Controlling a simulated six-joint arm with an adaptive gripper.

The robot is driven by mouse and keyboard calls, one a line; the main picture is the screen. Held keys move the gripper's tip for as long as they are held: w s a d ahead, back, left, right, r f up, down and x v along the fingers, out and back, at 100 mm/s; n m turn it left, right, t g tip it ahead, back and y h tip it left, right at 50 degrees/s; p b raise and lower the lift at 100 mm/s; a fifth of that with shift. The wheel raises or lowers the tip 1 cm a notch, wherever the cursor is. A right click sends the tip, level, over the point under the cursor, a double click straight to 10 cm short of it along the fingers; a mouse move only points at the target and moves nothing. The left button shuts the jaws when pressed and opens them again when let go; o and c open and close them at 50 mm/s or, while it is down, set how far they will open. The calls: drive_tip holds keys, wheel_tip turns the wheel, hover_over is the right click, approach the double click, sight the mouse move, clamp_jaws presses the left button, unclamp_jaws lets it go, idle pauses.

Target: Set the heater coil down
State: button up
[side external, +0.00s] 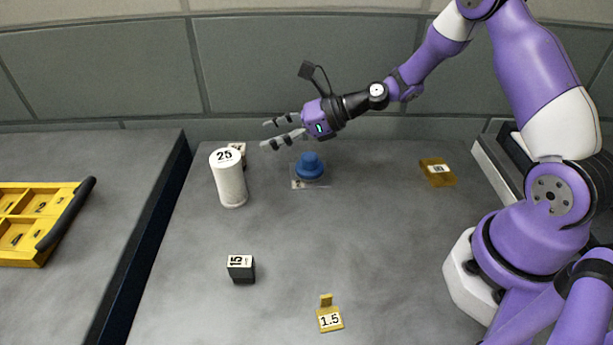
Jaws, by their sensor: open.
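My gripper (283,132) is in the air over the back of the grey table, pointing left. Its fingers are apart with nothing visible between them. I cannot tell which thing is the heater coil; nothing in view clearly has a coil shape. A blue rounded piece (310,167) sits on a flat pale or clear square, below and slightly right of the fingertips. A white cylinder (230,180) marked 25 stands upright to the left of the fingers. A small labelled thing (238,148) is partly hidden behind it.
A black block (242,271) marked 15 and a yellow piece (329,315) marked 1.5 are nearer the front. An amber block (437,172) lies back right. A yellow numbered tray (45,190) with a black handle is on the left surface. The table's middle is clear.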

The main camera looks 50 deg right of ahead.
drive_tip(key=v, duration=0.3)
drive_tip(key=shift+s+d+r, duration=0.15)
drive_tip(key=shift+s, duration=0.05)
drive_tip(key=s+d+r+n+g+h, duration=0.1)
drive_tip(key=s+r+n+g+h, duration=0.1)
drive_tip(key=s+r+n+h, duration=0.3)
drive_tip(key=s+d+r+n+g+h, duration=0.1)
drive_tip(key=s+r+n+h, duration=0.3)
drive_tip(key=s+n, duration=1)
drive_tip(key=r+n, duration=0.1)
drive_tip(key=n, duration=0.6)
drive_tip(key=shift+s+d+n+g+h, duration=0.25)
drive_tip(key=shift+d+n+g+h, duration=0.15)
